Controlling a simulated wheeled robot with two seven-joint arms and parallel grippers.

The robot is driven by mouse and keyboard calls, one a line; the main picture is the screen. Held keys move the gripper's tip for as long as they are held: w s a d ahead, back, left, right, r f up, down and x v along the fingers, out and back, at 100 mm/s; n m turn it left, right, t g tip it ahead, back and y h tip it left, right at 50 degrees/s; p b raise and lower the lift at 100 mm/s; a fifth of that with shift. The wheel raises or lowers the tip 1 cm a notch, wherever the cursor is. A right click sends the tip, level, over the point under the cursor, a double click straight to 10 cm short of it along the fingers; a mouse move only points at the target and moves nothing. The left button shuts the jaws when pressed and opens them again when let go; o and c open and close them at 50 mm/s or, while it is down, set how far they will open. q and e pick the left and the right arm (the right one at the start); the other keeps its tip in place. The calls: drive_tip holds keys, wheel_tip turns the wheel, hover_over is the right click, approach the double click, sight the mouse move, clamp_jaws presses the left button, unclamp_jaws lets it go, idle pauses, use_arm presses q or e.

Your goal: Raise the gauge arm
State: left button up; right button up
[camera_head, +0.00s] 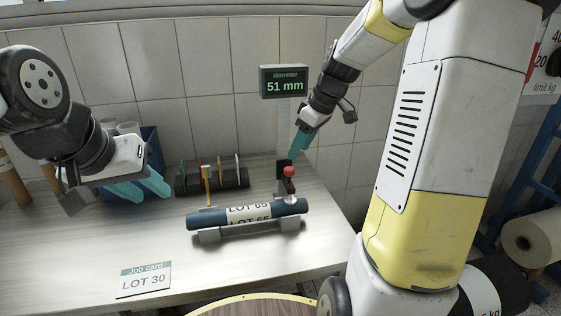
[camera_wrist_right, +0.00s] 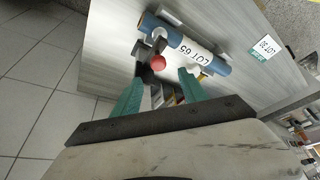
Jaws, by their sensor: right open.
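The gauge arm is dark with a red knob (camera_head: 289,171), above the right end of a blue roll (camera_head: 205,218). The roll has a white LOT label and lies in a grey cradle (camera_head: 208,238). The arm appears lowered onto the roll; exact contact is unclear. The display (camera_head: 284,81) reads "diameter 51 mm". My right gripper (camera_head: 302,143) is open and empty, above and behind the knob. In the right wrist view the knob (camera_wrist_right: 157,62) lies just beyond the open fingertips (camera_wrist_right: 158,80), between their lines. My left gripper (camera_head: 145,187) is open and empty over the table's left side.
A job card (camera_head: 144,281) reading LOT 30 lies at the table's front left. A dark rack (camera_head: 235,178) with several coloured upright pieces stands behind the roll. A blue bin (camera_head: 151,146) stands behind my left gripper. The table between card and cradle is clear.

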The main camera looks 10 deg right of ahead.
sight(290, 168)
drive_tip(key=x, duration=0.8)
drive_tip(key=shift+w+d+f, duration=0.1)
drive_tip(key=shift+w, duration=0.1)
clamp_jaws()
idle(1.2)
